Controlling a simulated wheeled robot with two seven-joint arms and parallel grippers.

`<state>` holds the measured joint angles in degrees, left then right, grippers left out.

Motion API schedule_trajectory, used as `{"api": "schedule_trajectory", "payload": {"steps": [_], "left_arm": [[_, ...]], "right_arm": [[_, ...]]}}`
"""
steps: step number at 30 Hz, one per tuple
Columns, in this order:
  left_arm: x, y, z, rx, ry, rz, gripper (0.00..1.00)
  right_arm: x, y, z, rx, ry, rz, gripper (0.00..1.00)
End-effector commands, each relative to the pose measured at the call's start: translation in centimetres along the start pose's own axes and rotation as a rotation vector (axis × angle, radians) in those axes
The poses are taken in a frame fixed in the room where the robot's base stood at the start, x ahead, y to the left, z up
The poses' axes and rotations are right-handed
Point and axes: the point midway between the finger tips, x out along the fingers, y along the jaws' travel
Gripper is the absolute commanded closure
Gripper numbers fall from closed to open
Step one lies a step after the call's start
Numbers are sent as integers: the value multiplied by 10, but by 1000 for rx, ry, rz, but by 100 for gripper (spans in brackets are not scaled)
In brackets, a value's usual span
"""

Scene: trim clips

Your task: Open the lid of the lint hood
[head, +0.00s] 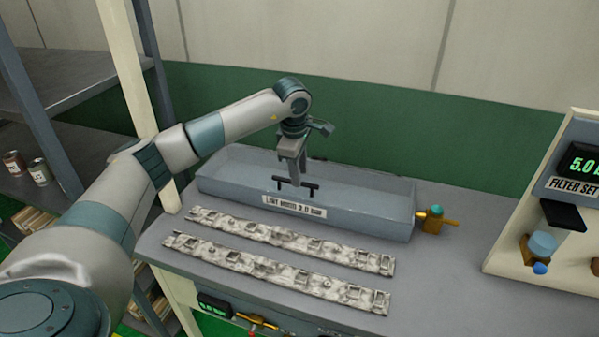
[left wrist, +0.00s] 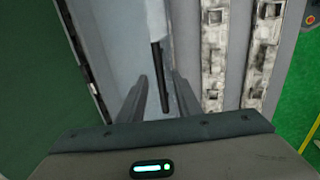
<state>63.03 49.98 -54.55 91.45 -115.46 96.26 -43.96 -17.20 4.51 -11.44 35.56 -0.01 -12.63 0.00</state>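The lint hood (head: 235,191) is a long grey-blue box with a label on its front, on the grey bench. Its lid (head: 365,188) looks like a pale, see-through top and appears down. A black bar handle (head: 312,187) stands near the middle of the front edge; it also shows in the left wrist view (left wrist: 155,62). My left gripper (head: 297,183) points down at the handle. In the left wrist view its two fingers (left wrist: 160,80) are apart, with the bar between them in the picture. I cannot tell whether they touch it. My right gripper is out of view.
Two mottled grey strips (head: 290,240) lie on the bench (head: 425,290) in front of the hood. A brass valve (head: 432,221) sticks out at the hood's right end. A panel with a green display (head: 585,165) stands at the right. Shelves (head: 75,85) are at the left.

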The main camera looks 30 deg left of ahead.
Motion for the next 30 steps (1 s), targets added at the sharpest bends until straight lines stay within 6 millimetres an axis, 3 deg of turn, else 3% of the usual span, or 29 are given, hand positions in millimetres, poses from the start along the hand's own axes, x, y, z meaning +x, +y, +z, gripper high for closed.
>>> {"api": "schedule_trajectory", "payload": {"steps": [7,17,21,30], "left_arm": [[20,0,0,0,0,-1,69],[23,0,0,0,0,0,69],[23,0,0,0,0,0,98],[21,1,0,0,0,1,100]], "right_arm": [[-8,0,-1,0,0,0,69],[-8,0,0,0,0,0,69],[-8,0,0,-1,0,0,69],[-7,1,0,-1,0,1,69]]}}
